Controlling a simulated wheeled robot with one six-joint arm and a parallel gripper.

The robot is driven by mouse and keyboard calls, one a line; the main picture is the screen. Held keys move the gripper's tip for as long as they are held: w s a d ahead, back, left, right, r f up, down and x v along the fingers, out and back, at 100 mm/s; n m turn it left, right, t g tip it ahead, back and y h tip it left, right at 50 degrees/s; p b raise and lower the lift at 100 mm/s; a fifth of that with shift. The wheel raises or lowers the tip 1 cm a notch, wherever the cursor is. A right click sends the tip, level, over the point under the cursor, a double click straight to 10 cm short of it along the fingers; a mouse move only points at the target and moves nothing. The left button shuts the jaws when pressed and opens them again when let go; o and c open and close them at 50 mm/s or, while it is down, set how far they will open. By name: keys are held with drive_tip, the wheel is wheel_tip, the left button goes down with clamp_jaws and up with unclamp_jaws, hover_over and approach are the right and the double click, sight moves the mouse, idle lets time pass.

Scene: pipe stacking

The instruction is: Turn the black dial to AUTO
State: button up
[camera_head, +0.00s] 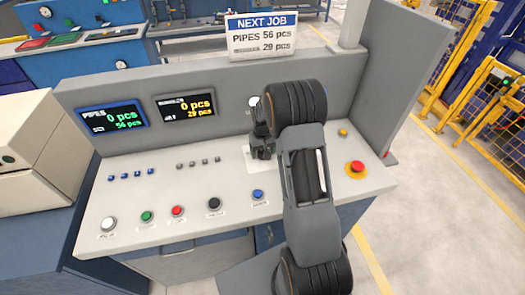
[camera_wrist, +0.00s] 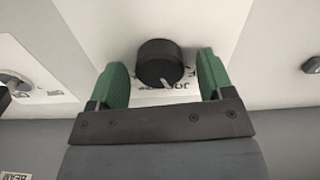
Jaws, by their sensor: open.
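The black dial (camera_wrist: 160,62) is a round knob with a white pointer mark, on a light panel with printed lettering. In the wrist view my gripper (camera_wrist: 162,75) is open, its two green fingers on either side of the dial with a small gap at each side. The white mark on the dial points down and slightly right in that view. The printed labels are partly hidden, so I cannot read the dial's setting.
The console's sloping desk (camera_head: 150,200) carries several coloured buttons, and a red emergency button (camera_head: 356,167) stands on the right. Two screens (camera_head: 186,106) and a NEXT JOB sign (camera_head: 261,36) are at the back. Another light knob (camera_wrist: 14,84) shows at the left in the wrist view.

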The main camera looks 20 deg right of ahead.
drive_tip(key=shift+c, duration=0.2)
drive_tip(key=c, duration=0.9)
drive_tip(key=shift+m+b, duration=0.3)
drive_tip(key=shift+m, duration=0.1)
drive_tip(key=m+b, duration=0.2)
drive_tip(key=m, duration=0.1)
drive_tip(key=shift+f, duration=0.1)
drive_tip(key=m+b, duration=0.1)
drive_tip(key=m, duration=0.3)
drive_tip(key=shift+m+b, duration=0.3)
drive_tip(key=shift+b, duration=0.05)
drive_tip(key=m+b, duration=0.1)
drive_tip(key=m, duration=0.3)
drive_tip(key=shift+m+b, duration=0.5)
drive_tip(key=shift+m, duration=1.3)
